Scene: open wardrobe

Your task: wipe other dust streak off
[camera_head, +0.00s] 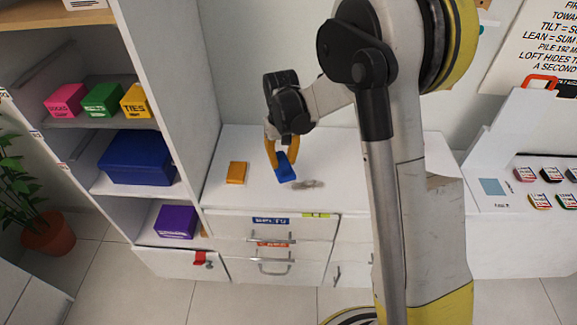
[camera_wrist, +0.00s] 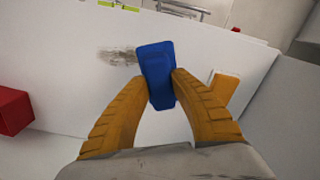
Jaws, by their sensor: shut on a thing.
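My gripper (camera_head: 282,158) has yellow-orange fingers and is shut on a blue block-like wiper (camera_head: 285,168), low over the white drawer-unit top. The wiper also shows between my fingertips in the wrist view (camera_wrist: 156,75). A grey-brown dust streak (camera_head: 308,184) lies on the white top just right of the wiper; in the wrist view the streak (camera_wrist: 118,56) is just left of the wiper, its end close to the wiper's edge. I cannot tell whether the wiper touches the surface. No second streak shows.
An orange block (camera_head: 236,172) lies on the top left of my gripper. Drawers with handles (camera_head: 275,268) are below. Shelves at left hold a blue box (camera_head: 138,157) and a purple box (camera_head: 176,222). In the wrist view a red box (camera_wrist: 14,110) is at the left edge.

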